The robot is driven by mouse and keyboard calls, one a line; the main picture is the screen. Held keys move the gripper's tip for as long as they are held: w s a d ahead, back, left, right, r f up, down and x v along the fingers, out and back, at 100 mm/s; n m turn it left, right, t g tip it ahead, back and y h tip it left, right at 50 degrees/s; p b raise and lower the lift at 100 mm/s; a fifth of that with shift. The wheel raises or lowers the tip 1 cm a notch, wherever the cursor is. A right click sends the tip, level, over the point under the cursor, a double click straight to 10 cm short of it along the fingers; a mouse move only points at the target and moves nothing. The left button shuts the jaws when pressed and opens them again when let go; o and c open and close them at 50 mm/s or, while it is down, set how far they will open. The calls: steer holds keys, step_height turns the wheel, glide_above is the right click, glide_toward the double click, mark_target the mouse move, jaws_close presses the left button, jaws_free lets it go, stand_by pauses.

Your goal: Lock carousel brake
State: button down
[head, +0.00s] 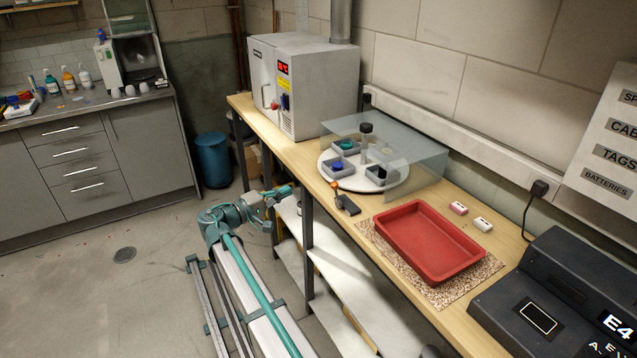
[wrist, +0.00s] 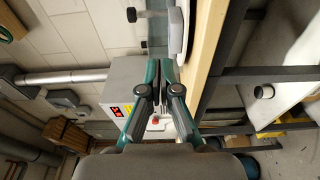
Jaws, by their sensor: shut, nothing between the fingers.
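The carousel (head: 357,184) is a white round plate on the bench, carrying grey bins with teal, blue and dark contents around a central post with a dark knob (head: 366,128). At its front edge sits a small dark block (head: 347,205) with an orange-tipped lever (head: 335,186), which looks like the brake; its exact setting is too small to tell. My gripper (head: 289,190) is shut and empty, off the bench's front edge, left of the brake and apart from it. In the wrist view my gripper (wrist: 159,77) points along the bench edge, with the carousel rim (wrist: 178,30) above it.
A clear guard (head: 420,155) covers the back of the carousel. A grey oven (head: 310,85) stands left of it. A red tray (head: 430,240) lies to the right on a speckled mat, with two small blocks (head: 458,208) behind. Shelves lie under the bench (head: 350,275).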

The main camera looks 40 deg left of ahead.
mark_target(337, 195)
steer(key=w+d+p, duration=0.4)
steer(key=w+d, duration=0.2)
steer(key=w, duration=0.4)
stand_by(0.4)
steer(key=shift+w+d+b, duration=0.15)
steer(key=shift+b, duration=0.3)
steer(key=shift+m, duration=0.3)
